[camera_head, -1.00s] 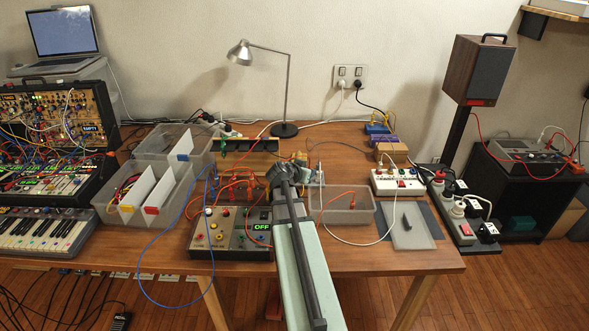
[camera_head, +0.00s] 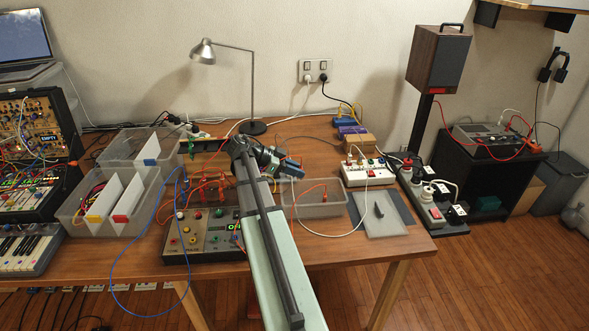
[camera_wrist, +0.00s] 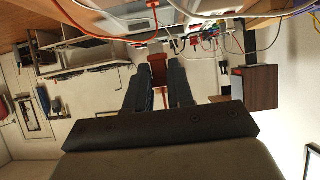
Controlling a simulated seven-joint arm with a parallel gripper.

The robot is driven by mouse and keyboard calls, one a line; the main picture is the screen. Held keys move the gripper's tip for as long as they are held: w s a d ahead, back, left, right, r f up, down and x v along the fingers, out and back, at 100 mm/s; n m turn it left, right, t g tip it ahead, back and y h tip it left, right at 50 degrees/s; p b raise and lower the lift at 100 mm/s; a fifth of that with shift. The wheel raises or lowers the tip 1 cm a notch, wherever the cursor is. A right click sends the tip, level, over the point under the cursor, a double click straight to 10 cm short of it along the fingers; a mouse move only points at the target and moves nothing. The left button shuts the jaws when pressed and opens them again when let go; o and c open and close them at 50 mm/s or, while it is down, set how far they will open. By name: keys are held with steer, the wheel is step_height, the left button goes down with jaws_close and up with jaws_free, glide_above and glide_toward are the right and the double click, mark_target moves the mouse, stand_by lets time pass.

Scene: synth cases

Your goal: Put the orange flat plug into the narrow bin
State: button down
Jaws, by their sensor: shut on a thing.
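My gripper (camera_head: 291,163) is above the table's back middle, its dark fingers pointing right, left of the white power strip. In the wrist view my gripper (camera_wrist: 160,66) is shut on a reddish-orange flat piece, which I take to be the orange flat plug (camera_wrist: 158,72); an orange strip, probably its lead, runs toward the palm. In the head view the held plug is too small to make out. A small clear bin (camera_head: 312,211) stands in front of and below my gripper, with an orange-red lead in it. I cannot tell for sure whether it is the narrow bin.
A clear divided bin (camera_head: 97,228) and another clear bin (camera_head: 122,153) stand at left. A control box (camera_head: 200,240) is left of my arm. The lamp (camera_head: 253,95) and power strip (camera_head: 368,173) stand behind and right. A grey board (camera_head: 385,224) lies front right. Loose cables cross the table.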

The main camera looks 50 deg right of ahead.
steer(key=shift+f, duration=0.15)
steer(key=shift+f, duration=2.35)
steer(key=c, duration=0.9)
jaws_free()
steer(key=v, duration=1.4)
steer(key=shift+f, duration=0.1)
